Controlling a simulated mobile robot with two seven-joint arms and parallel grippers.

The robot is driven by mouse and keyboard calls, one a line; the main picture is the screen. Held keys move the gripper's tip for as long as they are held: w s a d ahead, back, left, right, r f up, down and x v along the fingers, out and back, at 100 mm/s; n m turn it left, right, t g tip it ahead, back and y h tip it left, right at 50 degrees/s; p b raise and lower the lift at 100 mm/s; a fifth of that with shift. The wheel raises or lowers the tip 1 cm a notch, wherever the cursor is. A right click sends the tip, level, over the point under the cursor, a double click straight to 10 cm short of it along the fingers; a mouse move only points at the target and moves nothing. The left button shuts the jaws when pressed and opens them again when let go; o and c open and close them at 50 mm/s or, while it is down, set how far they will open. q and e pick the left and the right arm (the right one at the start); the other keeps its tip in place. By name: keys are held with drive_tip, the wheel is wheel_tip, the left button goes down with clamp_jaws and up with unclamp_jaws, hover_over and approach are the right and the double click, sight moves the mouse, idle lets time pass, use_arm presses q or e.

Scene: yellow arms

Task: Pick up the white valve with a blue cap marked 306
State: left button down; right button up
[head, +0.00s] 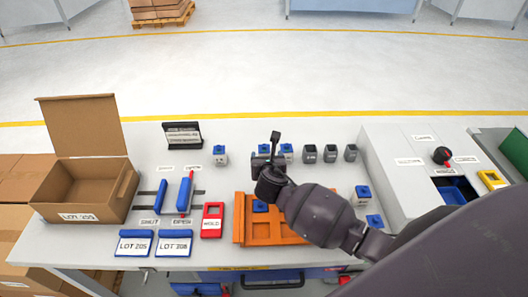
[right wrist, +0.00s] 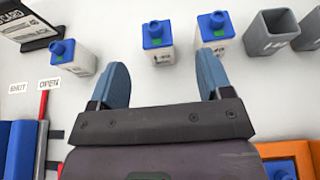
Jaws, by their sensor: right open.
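Several white valves with blue caps stand on the bench. In the right wrist view, one valve (right wrist: 157,55) stands just beyond and between the fingertips, apart from them. A second valve (right wrist: 222,43) is close to the right finger, and a third (right wrist: 78,62) stands to the left. Their markings are too small to read, so I cannot tell which is 306. My right gripper (right wrist: 162,78) is open and empty; in the head view the gripper (head: 267,164) partly hides the valves behind it (head: 287,149). My left gripper is not in view.
An orange fixture (head: 241,232) with a blue-capped part is below my right arm. Grey open cups (head: 331,153) stand right of the valves. An open cardboard box (head: 85,205), blue slides (head: 159,197) and a red block (head: 212,212) are left. A grey raised unit (head: 395,150) is right.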

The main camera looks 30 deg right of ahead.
sight(264, 151)
drive_tip(key=shift+a+f+x, duration=0.15)
drive_tip(key=shift+x, duration=2)
drive_tip(key=shift+a+f+x, duration=0.15)
drive_tip(key=shift+x, duration=1.95)
drive_tip(key=shift+c, duration=0.4)
drive_tip(key=c, duration=1)
